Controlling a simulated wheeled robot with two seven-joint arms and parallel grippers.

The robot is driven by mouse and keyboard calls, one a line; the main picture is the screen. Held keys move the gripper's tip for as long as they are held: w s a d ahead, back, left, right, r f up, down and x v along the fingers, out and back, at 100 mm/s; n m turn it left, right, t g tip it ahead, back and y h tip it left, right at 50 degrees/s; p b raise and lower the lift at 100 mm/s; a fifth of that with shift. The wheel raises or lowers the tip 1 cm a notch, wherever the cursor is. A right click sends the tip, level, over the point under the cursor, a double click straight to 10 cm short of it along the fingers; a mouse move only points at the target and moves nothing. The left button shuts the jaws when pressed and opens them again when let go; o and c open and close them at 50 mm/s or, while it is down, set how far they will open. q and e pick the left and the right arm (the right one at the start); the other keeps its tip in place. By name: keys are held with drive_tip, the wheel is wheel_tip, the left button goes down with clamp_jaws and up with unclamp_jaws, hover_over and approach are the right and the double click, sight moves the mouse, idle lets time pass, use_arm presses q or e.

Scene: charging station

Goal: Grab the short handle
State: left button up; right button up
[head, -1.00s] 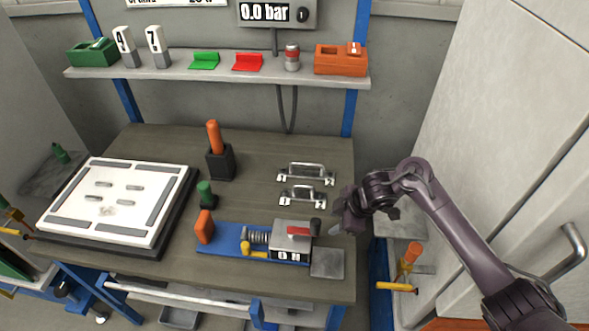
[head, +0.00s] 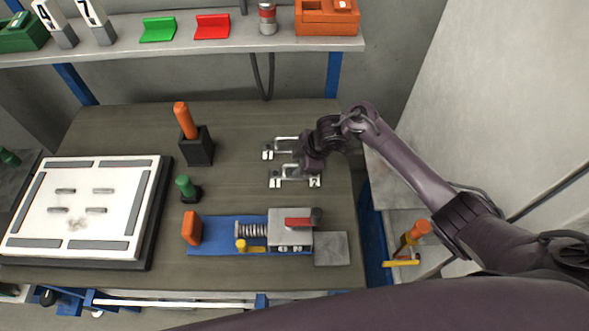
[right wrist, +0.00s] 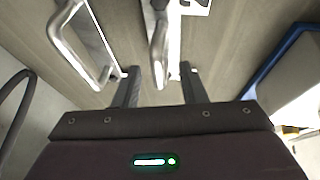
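The short handle (head: 294,175) is a silver bar on a plate marked 1 and 2, lying on the workbench in front of a longer silver handle (head: 286,147). My right gripper (head: 304,168) is over the short handle, partly hiding it and the right end of the longer one. In the right wrist view my right gripper (right wrist: 160,75) is open. Its fingers stand on either side of the short handle's bar (right wrist: 158,45), with gaps visible. The longer handle (right wrist: 82,42) is left of the fingers there. My left gripper is not in view.
A blue fixture (head: 225,232) with a spring and red lever stands in front of the handles. A black holder with an orange-handled tool (head: 186,122) and a green-topped piece (head: 185,186) are to the left. A white board (head: 82,205) lies far left.

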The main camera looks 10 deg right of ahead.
drive_tip(key=x, duration=0.2)
drive_tip(key=shift+w+a+f, duration=0.1)
drive_tip(key=shift+w+f, duration=0.1)
drive_tip(key=shift+w, duration=0.05)
drive_tip(key=shift+r, duration=0.1)
clamp_jaws()
